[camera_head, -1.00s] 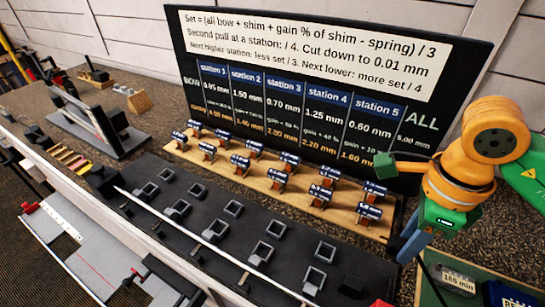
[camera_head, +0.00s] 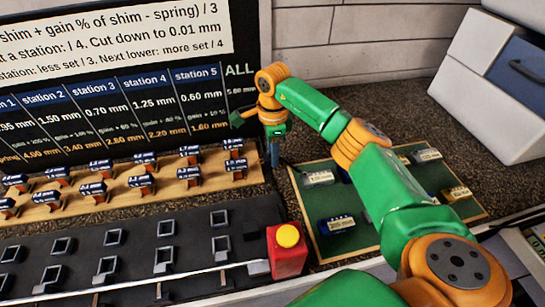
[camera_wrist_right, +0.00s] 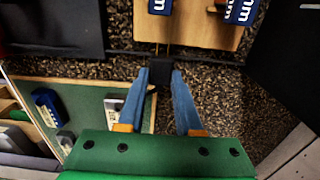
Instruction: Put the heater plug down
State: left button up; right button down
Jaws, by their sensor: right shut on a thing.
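My right gripper (camera_head: 274,155) points down at the right end of the wooden rack, near the lower right corner of the black sign. In the right wrist view its blue fingers (camera_wrist_right: 161,75) are shut on a small black block, the heater plug (camera_wrist_right: 160,71). Thin prongs or wires seem to run from the plug toward the wooden rack. The dark speckled bench top (camera_wrist_right: 205,90) lies below; I cannot tell whether the plug touches it. In the head view the plug cannot be made out. My left gripper is not in view.
The wooden rack (camera_head: 115,202) holds several blue-labelled blocks. A green tray (camera_head: 305,215) with labelled pieces lies right of the gripper. A red box with a yellow button (camera_head: 287,262) stands in front. A white and blue cabinet (camera_head: 490,85) is at the back right. Speckled bench is free behind the tray.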

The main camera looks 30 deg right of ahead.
notch_tip(320, 180, down, 2)
jog(key=shift+f+p, duration=0.25)
jog(key=shift+p, duration=0.4)
jog(key=shift+w+f, duration=0.1)
jog(key=shift+f, duration=0.1)
jog(key=shift+f+b, duration=0.25)
jog(key=shift+b, duration=0.2)
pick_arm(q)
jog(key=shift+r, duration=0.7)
pick_arm(e)
jog(key=c, duration=0.6)
grip_release()
jog(key=shift+r, duration=0.1)
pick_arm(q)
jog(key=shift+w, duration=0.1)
pick_arm(e)
jog(key=shift+r, duration=0.1)
